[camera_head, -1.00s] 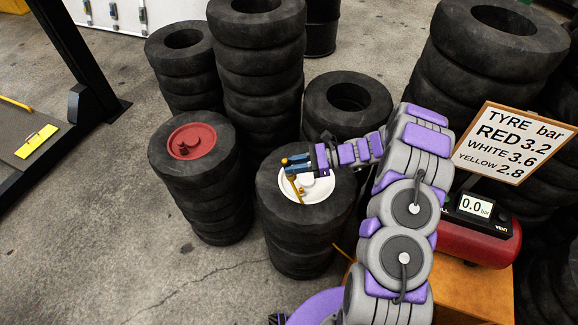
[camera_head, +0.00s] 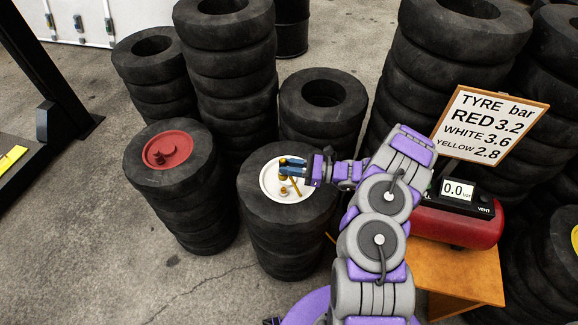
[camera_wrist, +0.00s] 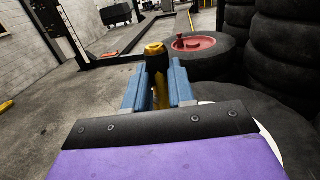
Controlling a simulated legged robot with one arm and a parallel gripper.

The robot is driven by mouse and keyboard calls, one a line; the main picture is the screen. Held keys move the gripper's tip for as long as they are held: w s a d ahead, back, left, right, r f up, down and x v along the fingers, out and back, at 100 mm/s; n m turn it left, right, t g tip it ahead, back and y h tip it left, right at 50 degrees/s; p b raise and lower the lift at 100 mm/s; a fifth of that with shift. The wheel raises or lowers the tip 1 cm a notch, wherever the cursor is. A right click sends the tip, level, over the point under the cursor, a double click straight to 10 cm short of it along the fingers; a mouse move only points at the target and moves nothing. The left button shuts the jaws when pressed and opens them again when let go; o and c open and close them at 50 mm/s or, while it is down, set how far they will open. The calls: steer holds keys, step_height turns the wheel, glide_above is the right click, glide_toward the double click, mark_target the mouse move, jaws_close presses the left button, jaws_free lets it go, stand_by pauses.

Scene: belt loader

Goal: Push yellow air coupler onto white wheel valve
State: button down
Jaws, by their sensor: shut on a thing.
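The white wheel (camera_head: 268,180) lies flat in the top tyre of a stack near the middle of the head view. My gripper (camera_head: 284,169) is over this wheel with its blue fingers shut on the yellow air coupler (camera_wrist: 155,55). In the wrist view the coupler stands up between the fingers, with a dark band near its top. A small brass-coloured part (camera_head: 283,190) shows on the wheel just below the fingers. The white valve cannot be clearly told apart there. I cannot tell whether the coupler touches it.
A red wheel (camera_head: 168,150) sits on the tyre stack to the left. Taller tyre stacks stand behind. At right are a red compressor (camera_head: 465,224) reading 0.0 on an orange stand (camera_head: 450,268), and a sign (camera_head: 489,124) listing white 3.6 bar. Open floor lies front left.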

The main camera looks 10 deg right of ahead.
step_height(320, 180, down, 6)
steer(key=b, duration=0.3)
stand_by(0.3)
stand_by(0.7)
steer(key=shift+f+b, duration=1.15)
steer(key=shift+f, duration=0.4)
stand_by(0.4)
steer(key=c, duration=0.9)
jaws_free()
steer(key=shift+o, duration=0.2)
steer(key=shift+s+d, duration=0.1)
steer(key=p+v, duration=0.2)
steer(key=v, duration=0.5)
steer(key=shift+d+f, duration=0.1)
steer(key=shift+d, duration=0.05)
